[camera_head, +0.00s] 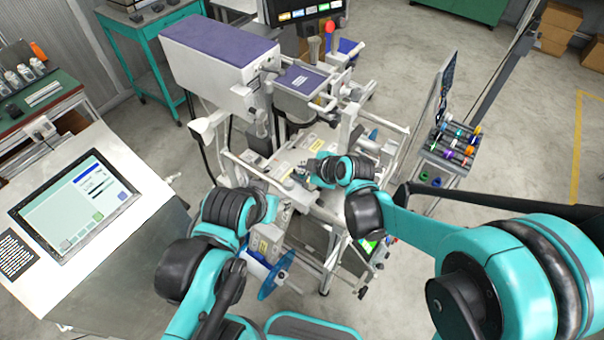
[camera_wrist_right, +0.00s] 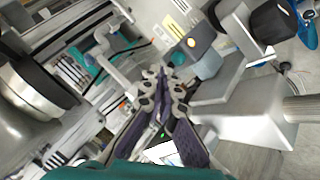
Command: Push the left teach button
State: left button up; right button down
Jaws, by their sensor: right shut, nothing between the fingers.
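My right gripper (camera_head: 298,176) reaches in from the right over the middle of the white and grey film machine (camera_head: 262,165). In the right wrist view its fingers (camera_wrist_right: 166,75) are shut, with purple pads and nothing between them.
A console with a touchscreen (camera_head: 75,205) stands at the left. A blue reel (camera_head: 276,275) is low on the machine's front. A rack with coloured rolls (camera_head: 455,148) stands at the right. In the wrist view, a black knob (camera_wrist_right: 272,20) and metal brackets are close to the gripper.

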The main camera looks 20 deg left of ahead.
aim_at(304, 176)
dwell(0.7)
jog(key=shift+f+b, duration=0.4)
jog(key=shift+b, duration=0.1)
jog(key=shift+f+b, duration=0.4)
jog(key=shift+f, duration=0.05)
dwell(0.3)
jog(key=shift+r, duration=0.1)
jog(key=shift+r+p, duration=0.65)
jog(key=shift+r, duration=0.15)
notch_tip(304, 176, up, 5)
jog(key=p, duration=0.4)
dwell(0.5)
